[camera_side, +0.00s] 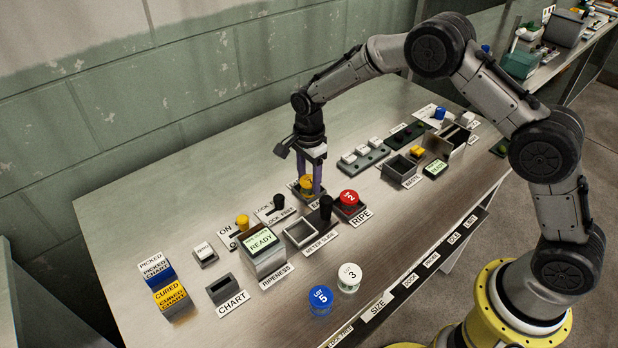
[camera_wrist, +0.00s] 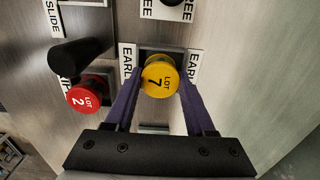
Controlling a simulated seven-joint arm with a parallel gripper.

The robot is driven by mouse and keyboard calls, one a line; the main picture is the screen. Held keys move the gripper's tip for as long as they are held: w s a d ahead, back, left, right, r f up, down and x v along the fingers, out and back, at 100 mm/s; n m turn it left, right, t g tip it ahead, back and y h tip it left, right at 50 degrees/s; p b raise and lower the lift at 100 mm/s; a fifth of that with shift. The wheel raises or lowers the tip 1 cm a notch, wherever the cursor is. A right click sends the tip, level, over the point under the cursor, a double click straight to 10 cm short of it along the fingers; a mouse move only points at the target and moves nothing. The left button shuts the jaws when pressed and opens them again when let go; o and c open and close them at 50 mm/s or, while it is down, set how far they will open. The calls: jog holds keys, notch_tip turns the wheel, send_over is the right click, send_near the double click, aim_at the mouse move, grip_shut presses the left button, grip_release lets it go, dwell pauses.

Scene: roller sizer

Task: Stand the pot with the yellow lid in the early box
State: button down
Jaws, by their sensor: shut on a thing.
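The pot with the yellow lid (camera_side: 306,182), marked LOT 7, is between the two purple fingers of my gripper (camera_side: 311,190). In the wrist view the yellow lid (camera_wrist: 160,78) faces the camera, with a finger on each side, and my gripper (camera_wrist: 161,88) is shut on it. The pot looks upright. The early box (camera_side: 293,187) is a small dark tray directly around or below the pot; its rim (camera_wrist: 160,51) shows past the lid in the wrist view, between two EARLY labels. The pot's base is hidden, so I cannot tell whether it touches the box floor.
A red-lidded pot (camera_side: 349,197), LOT 2, stands in the ripe box beside a tall black handle (camera_side: 326,207). An empty tray (camera_side: 299,233) and the READY display (camera_side: 262,241) are nearer. Blue-lidded (camera_side: 321,297) and white-lidded (camera_side: 349,275) pots stand at the front.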

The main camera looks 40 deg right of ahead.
jog(key=shift+f, duration=0.15)
jog(key=shift+c, duration=1.2)
grip_release()
notch_tip(320, 180, up, 11)
notch_tip(320, 180, up, 9)
jog(key=n+t, duration=0.1)
jog(key=n, duration=0.2)
send_over(309, 180)
jog(key=s+d, duration=0.2)
jog(key=s, duration=0.3)
jog(key=s+d+r+n+t, duration=0.25)
jog(key=s+r+n, duration=0.3)
jog(key=s, duration=0.45)
jog(key=s+d+n+t, duration=0.1)
jog(key=s+n, duration=0.3)
jog(key=s, duration=0.5)
jog(key=s+d+n+t, duration=0.1)
jog(key=s+n, duration=0.4)
jog(key=s, duration=0.5)
jog(key=shift+d+f, duration=0.45)
jog(key=shift+d, duration=0.35)
